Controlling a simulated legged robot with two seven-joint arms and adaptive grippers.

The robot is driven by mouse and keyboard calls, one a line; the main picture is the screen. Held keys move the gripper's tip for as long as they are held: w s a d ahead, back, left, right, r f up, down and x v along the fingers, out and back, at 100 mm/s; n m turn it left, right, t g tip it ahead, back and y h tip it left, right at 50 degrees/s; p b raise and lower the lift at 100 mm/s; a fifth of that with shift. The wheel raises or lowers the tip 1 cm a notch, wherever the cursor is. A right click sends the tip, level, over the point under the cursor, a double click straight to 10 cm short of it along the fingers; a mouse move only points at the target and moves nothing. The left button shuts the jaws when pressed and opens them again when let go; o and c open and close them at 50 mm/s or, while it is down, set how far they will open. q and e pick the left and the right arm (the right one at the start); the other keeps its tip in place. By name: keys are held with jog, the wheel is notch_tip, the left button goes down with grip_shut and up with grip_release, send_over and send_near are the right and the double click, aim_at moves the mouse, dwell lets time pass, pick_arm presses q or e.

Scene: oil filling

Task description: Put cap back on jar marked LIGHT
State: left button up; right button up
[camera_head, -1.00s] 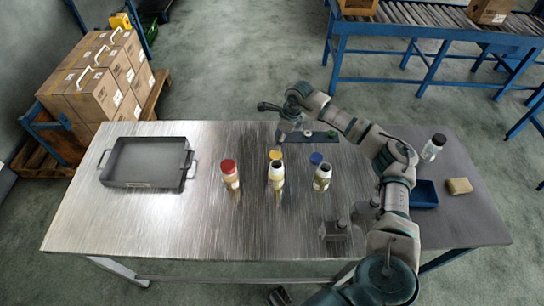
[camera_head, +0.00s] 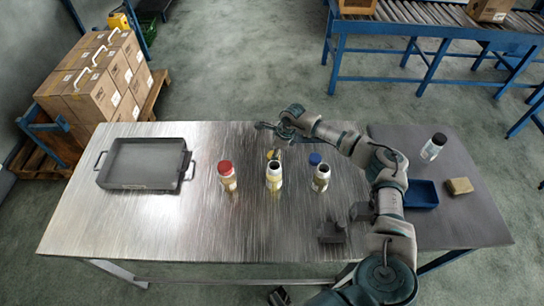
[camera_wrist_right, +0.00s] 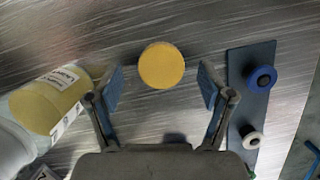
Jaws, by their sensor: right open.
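A round yellow cap (camera_wrist_right: 161,65) lies between my right gripper's spread fingers in the right wrist view, touching neither. In the head view the yellow cap (camera_head: 272,154) shows just behind the middle jar (camera_head: 274,178), which has a dark open mouth. The left jar (camera_head: 228,180) wears a red cap. My right gripper (camera_wrist_right: 160,88) is open and empty. My left gripper is not in view.
A dark strip (camera_wrist_right: 250,100) with a blue-ringed and a white-ringed round piece lies right of the gripper. A grey tray (camera_head: 145,165) stands on the table's left. A blue bin (camera_head: 421,194), sponge (camera_head: 459,186) and black-capped bottle (camera_head: 433,148) are at right.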

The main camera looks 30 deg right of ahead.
jog(key=shift+w+d+f, duration=0.1)
jog(key=shift+d+f, duration=0.1)
jog(key=shift+f, duration=0.3)
jog(key=shift+w+d+f, duration=0.1)
jog(key=shift+d+f, duration=0.1)
jog(key=shift+f, duration=0.25)
jog(key=shift+a+r, duration=0.2)
jog(key=shift+a, duration=0.35)
jog(key=shift+c, duration=0.2)
jog(key=shift+a, duration=0.25)
jog(key=c, duration=0.7)
jog(key=shift+c, duration=0.3)
jog(key=shift+s+d, duration=0.1)
jog(key=shift+d, duration=0.35)
jog(key=shift+c, duration=0.6)
jog(key=shift+d+r, duration=0.1)
jog(key=shift+d, duration=0.05)
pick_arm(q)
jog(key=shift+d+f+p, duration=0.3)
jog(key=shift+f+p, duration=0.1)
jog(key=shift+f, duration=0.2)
pick_arm(e)
notch_tip(320, 180, up, 10)
jog(key=shift+a, duration=0.2)
